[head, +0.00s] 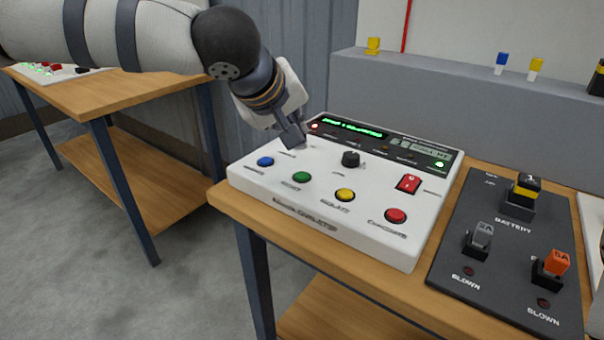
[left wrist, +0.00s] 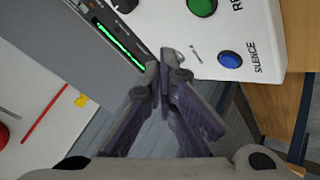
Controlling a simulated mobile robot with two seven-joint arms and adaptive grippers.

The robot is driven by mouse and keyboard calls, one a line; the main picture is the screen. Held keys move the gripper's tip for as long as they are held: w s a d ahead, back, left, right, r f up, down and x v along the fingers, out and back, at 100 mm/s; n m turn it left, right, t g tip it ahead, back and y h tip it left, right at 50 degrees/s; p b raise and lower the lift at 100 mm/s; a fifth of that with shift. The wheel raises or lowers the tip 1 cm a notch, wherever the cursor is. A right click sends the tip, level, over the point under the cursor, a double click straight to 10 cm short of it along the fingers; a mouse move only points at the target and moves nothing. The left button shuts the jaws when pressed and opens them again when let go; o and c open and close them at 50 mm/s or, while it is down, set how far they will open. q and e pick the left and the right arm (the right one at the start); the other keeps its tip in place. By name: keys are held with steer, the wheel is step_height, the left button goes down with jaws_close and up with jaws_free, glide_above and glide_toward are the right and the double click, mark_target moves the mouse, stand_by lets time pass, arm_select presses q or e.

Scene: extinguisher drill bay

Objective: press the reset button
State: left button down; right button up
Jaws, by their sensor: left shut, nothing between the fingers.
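The white control panel (head: 330,217) sits on a wooden table. Its green button (head: 302,177) is in the front row, right of the blue button (head: 265,161). In the left wrist view, the green button (left wrist: 202,6) is cut by the top edge beside a label starting "RE". The blue button (left wrist: 230,59) there is labelled SILENCE. My left gripper (head: 294,141) is shut and empty, pointing down at the panel's back left, behind the green and blue buttons. Its fingertips also show in the wrist view (left wrist: 168,62); contact with the panel cannot be told. My right gripper is not in view.
A black knob (head: 351,159), yellow button (head: 345,195), red button (head: 396,215) and red rocker switch (head: 409,184) are on the panel. A lit green display (head: 353,128) is at its back. A dark fuse board (head: 485,281) lies to the right. Another table (head: 120,96) stands left.

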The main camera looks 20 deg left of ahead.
mark_target(297, 174)
arm_select(q)
step_height(297, 174, down, 5)
steer(key=shift+f, duration=0.1)
stand_by(1.6)
steer(key=shift+f, duration=0.4)
steer(key=shift+f, duration=0.5)
stand_by(0.6)
steer(key=shift+r, duration=0.9)
